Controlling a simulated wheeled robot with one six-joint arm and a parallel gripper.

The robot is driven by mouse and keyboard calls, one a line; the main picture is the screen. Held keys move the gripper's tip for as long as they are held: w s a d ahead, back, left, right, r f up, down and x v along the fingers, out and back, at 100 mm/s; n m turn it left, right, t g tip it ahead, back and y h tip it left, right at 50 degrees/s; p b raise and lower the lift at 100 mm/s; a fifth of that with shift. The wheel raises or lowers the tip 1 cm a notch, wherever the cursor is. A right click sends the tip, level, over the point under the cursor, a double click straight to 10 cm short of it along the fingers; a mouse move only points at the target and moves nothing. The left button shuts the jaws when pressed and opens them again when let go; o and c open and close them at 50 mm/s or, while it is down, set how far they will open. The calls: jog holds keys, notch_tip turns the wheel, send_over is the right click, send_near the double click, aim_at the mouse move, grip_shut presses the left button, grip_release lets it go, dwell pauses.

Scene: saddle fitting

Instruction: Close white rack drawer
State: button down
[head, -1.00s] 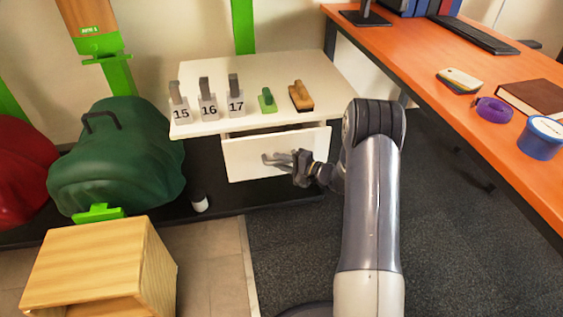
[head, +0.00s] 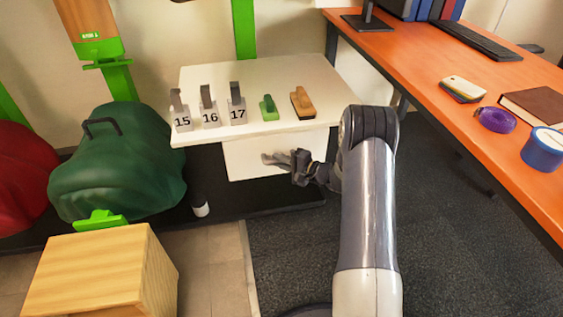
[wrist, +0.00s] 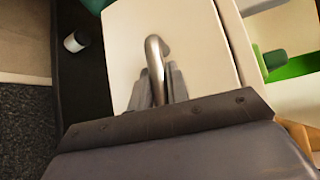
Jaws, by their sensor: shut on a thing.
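The white rack (head: 300,80) stands against the wall with its white drawer (head: 240,160) under the top. The drawer front sits beneath the top's front edge, and I see no opening above it. My gripper (head: 285,160) is at the drawer front, shut on the metal drawer handle (wrist: 154,55). In the wrist view the drawer front (wrist: 195,40) fills the middle, and my fingers (wrist: 160,88) close around the handle's bar. The drawer's inside is hidden.
Number tags, a green brush (head: 268,108) and a wooden brush (head: 303,102) stand on the rack top. A dark green saddle-shaped thing (head: 120,160) and a wooden box (head: 100,275) are to the left. An orange desk (head: 440,60) is to the right. A white cup (head: 200,206) is on the dark base.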

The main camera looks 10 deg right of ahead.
jog(key=shift+w+r, duration=0.1)
jog(key=shift+w, duration=0.25)
jog(key=c, duration=1.4)
grip_release()
jog(key=shift+o, duration=0.2)
jog(key=p+v, duration=0.3)
jog(key=v, duration=0.7)
jog(key=shift+s+d, duration=0.25)
